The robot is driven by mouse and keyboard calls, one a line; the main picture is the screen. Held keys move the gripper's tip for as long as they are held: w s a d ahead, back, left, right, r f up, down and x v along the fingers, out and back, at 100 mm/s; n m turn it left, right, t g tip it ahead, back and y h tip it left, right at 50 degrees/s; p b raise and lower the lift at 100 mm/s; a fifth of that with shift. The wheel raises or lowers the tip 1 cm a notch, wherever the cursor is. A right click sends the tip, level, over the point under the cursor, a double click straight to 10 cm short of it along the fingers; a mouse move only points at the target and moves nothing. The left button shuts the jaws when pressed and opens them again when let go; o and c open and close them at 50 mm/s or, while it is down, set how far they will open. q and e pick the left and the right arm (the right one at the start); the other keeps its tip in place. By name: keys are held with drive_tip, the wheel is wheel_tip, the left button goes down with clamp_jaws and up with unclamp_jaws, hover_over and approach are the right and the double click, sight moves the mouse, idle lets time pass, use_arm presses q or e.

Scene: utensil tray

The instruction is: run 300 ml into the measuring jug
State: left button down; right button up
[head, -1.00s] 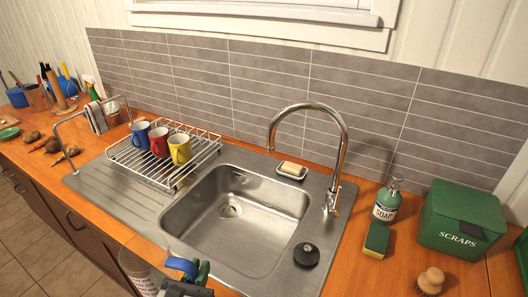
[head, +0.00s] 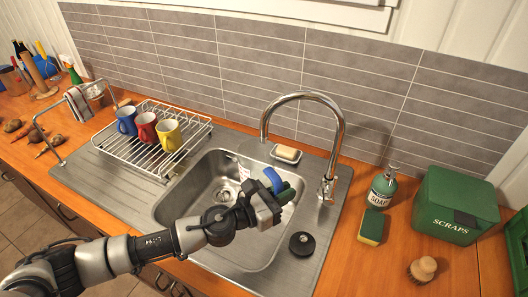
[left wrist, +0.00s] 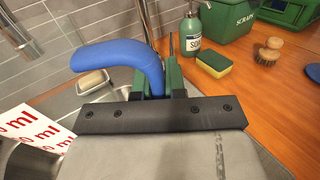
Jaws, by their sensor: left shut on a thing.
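My left gripper (head: 279,190) is over the right part of the sink basin. In the left wrist view its green fingers (left wrist: 172,76) are shut on a curved blue handle (left wrist: 122,52). A white panel with large red "ml" lettering, part of the measuring jug (left wrist: 28,130), shows at the lower left of that view. The blue handle (head: 272,179) also shows in the head view, but I cannot make out the jug's body or level there. The chrome tap (head: 338,130) arches over the sink (head: 180,203), its spout end behind and above my gripper. No water stream shows. My right gripper is out of view.
A soap dish (head: 286,153) sits behind the sink, a black stopper (head: 301,243) at its right. A soap bottle (head: 383,186), a sponge (head: 371,227), a brush (head: 422,269) and a green scraps bin (head: 455,205) stand right. A rack (head: 140,160) with mugs is left.

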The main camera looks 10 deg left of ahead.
use_arm(q)
wheel_tip(320, 180, down, 6)
drive_tip(key=shift+r, duration=0.15)
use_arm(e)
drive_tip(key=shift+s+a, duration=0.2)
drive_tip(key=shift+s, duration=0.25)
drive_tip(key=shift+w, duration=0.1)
